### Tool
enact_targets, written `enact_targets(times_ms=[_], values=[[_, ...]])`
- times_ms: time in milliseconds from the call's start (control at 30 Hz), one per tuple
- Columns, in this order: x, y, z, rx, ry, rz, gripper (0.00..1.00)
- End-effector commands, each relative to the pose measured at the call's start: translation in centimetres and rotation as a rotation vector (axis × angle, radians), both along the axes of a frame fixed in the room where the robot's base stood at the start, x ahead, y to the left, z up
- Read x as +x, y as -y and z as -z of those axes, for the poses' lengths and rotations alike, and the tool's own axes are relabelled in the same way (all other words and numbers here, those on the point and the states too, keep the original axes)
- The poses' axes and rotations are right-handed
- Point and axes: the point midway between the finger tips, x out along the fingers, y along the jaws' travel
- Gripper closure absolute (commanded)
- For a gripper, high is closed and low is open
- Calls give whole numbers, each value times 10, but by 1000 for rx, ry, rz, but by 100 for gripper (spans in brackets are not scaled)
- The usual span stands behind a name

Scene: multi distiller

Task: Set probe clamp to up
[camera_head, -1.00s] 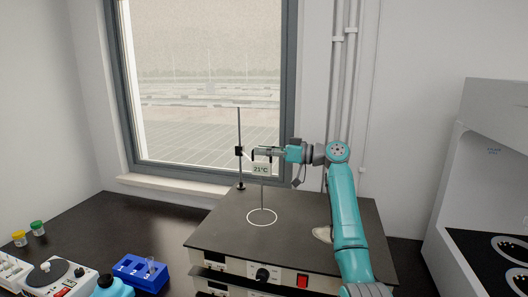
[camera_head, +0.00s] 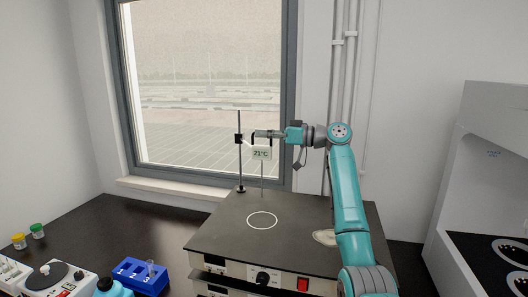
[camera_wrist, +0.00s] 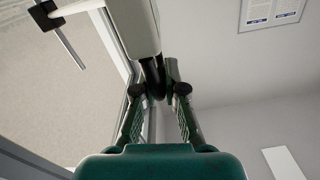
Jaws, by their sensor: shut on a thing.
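The probe clamp is a black block (camera_head: 239,138) on a thin upright rod (camera_head: 240,165) at the back left of the hotplate. It carries a white display (camera_head: 262,153) reading 21°C, with a thin probe (camera_head: 262,180) hanging below. The probe tip is above the plate's white ring. My gripper (camera_head: 256,136) is at the clamp's right side, shut on its dark part by the display. In the wrist view my fingers (camera_wrist: 158,92) close on dark bars beside the white housing (camera_wrist: 130,28). The black block (camera_wrist: 46,15) shows at upper left there.
The hotplate (camera_head: 215,225) has a white ring (camera_head: 262,220) with nothing on it. A blue tube rack (camera_head: 140,275) stands to its left on the dark bench. A window is behind, and a white cabinet (camera_head: 495,115) stands at right.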

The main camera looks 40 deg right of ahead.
Motion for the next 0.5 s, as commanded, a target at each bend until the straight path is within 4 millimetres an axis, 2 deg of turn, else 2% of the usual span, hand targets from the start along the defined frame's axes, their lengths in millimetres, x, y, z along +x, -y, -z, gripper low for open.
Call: enact_targets(times_ms=[33, 200, 300, 500], values=[[0, 0, -19, 0, 6, 3, 100], [0, 1, -55, 0, 5, 3, 100], [0, 0, -66, 1, 3, 3, 100], [0, 0, -72, 2, 4, 4, 100]])
